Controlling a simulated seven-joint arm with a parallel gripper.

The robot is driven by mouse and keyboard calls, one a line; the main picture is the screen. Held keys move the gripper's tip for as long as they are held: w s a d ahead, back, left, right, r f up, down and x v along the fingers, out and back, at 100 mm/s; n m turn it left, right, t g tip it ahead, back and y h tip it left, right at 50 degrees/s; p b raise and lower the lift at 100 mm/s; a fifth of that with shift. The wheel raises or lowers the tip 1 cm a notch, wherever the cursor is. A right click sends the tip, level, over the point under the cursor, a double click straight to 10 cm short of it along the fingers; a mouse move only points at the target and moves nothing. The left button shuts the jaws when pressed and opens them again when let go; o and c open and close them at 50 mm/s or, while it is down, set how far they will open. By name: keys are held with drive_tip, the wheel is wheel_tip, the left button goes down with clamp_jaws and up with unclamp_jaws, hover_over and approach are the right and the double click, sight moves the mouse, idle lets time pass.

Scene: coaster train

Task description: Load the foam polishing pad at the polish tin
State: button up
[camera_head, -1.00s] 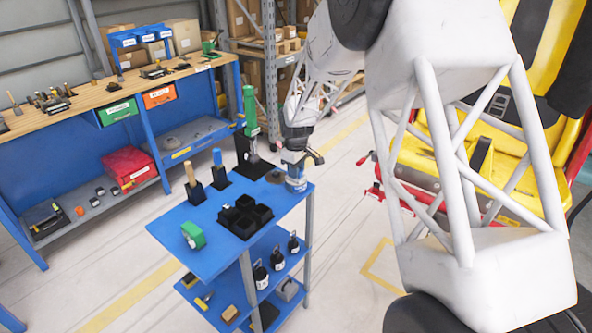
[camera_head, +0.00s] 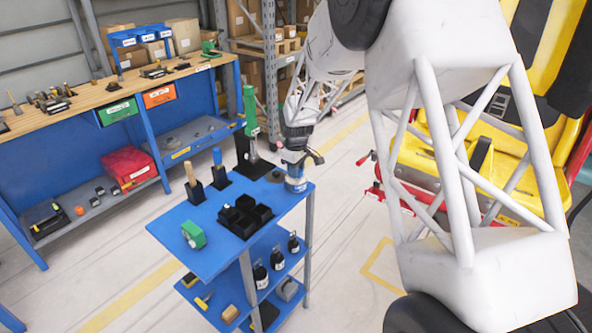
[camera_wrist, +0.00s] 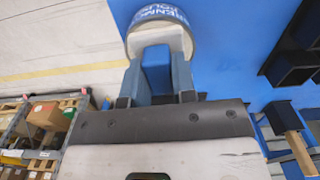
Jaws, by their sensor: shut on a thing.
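The polish tin (camera_head: 295,185) has a blue and white label and stands at the right back corner of the blue cart's top. In the wrist view the lettered tin (camera_wrist: 158,14) is just beyond my fingertips. My gripper (camera_head: 298,160) is over the tin, pointing down. In the wrist view, its fingers (camera_wrist: 157,75) are shut on a blue block (camera_wrist: 156,62), which looks like the handle of the foam polishing pad.
On the cart top (camera_head: 205,256) are a black compartment tray (camera_head: 245,217), a green object (camera_head: 193,235), two upright tools in black holders (camera_head: 192,183) and a tall green tool (camera_head: 249,120). A dark disc (camera_head: 276,176) lies beside the tin. Black bottles (camera_head: 261,275) stand below.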

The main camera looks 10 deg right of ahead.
idle(0.4)
drive_tip(key=shift+r, duration=3.45)
drive_tip(key=shift+w+f, duration=0.1)
drive_tip(key=w+d+f+m, duration=0.2)
drive_tip(key=w+d+f, duration=0.3)
drive_tip(key=f, duration=0.2)
drive_tip(key=w+d+f+m, duration=0.1)
drive_tip(key=w+f+m, duration=0.2)
drive_tip(key=f, duration=1.1)
drive_tip(key=w+d+f+m, duration=0.1)
drive_tip(key=w+f+m, duration=0.3)
drive_tip(key=f, duration=1)
drive_tip(key=w, duration=0.2)
drive_tip(key=shift+w+m, duration=0.3)
drive_tip(key=shift+w, duration=0.05)
